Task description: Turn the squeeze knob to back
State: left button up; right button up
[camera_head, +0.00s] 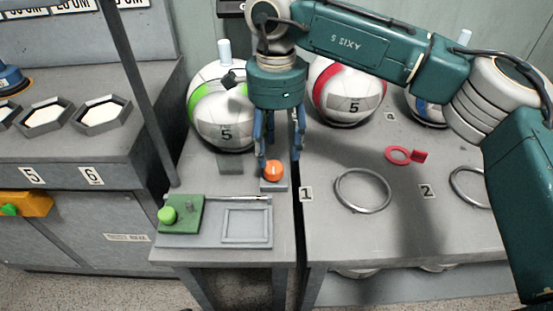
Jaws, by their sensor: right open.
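An orange round knob (273,170) sits on a small light-grey base at the right edge of the grey bench. My right gripper (279,156) points down over it with its blue fingers apart, one to each side of the knob's top in the picture. I cannot tell whether a finger touches it. A green plate (190,228) with a light-green round knob (167,215) lies at the bench's front left. No label shows which one is the squeeze knob. My left gripper is not in view.
White balls marked 5 stand behind, one with a green band (220,128), one with a red band (346,92). A framed grey panel (247,224) lies in front. A dark post (143,90) rises left.

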aim_at(277, 166)
notch_tip(277, 166, up, 6)
jog(key=shift+r, duration=0.2)
dwell(0.3)
